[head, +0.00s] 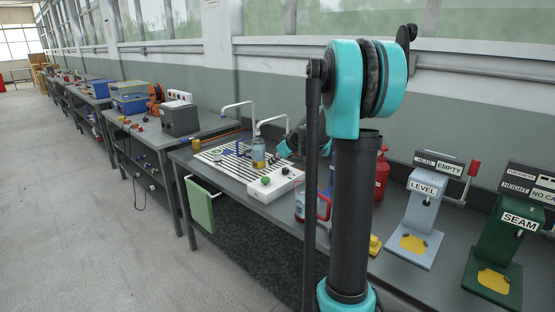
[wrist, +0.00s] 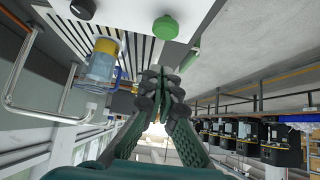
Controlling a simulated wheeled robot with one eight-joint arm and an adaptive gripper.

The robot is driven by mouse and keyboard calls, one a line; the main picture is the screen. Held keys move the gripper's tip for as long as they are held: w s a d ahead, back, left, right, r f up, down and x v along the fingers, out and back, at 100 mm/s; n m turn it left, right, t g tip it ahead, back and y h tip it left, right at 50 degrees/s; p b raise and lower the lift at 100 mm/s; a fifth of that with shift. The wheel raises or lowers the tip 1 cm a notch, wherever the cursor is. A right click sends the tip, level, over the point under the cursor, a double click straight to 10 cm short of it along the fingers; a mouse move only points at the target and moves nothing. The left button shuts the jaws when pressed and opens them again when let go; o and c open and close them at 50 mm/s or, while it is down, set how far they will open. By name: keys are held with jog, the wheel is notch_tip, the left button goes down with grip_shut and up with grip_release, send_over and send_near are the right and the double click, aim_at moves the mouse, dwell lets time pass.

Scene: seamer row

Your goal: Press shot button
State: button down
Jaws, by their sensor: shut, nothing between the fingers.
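A white panel (head: 285,186) on the front of the slotted drip tray carries a green button (head: 265,181) and a dark button (head: 285,171). No label on either can be read. In the wrist view the green button (wrist: 165,28) and dark button (wrist: 83,8) show beyond the fingertips. My gripper (wrist: 160,82) is shut and empty, apart from both buttons. In the head view my gripper (head: 284,150) is above the tray's right side, partly hidden by my arm. A clear container with a yellow band (head: 258,153) stands on the tray; it also shows in the wrist view (wrist: 102,62).
Two bent metal spouts (head: 262,122) rise behind the tray. A red-handled jug (head: 312,204), a red bottle (head: 382,172), the grey LEVEL machine (head: 420,215) and the green SEAM machine (head: 500,240) stand to the right. A green panel (head: 200,206) hangs at the bench's front.

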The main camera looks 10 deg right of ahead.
aim_at(267, 179)
jog(key=x, duration=0.3)
jog(key=shift+w+a+f, duration=0.15)
jog(key=shift+f, duration=0.05)
notch_tip(267, 179, down, 2)
jog(key=shift+f, duration=0.9)
jog(key=shift+f, duration=0.8)
jog(key=shift+s+f, duration=0.15)
jog(key=shift+s, duration=0.15)
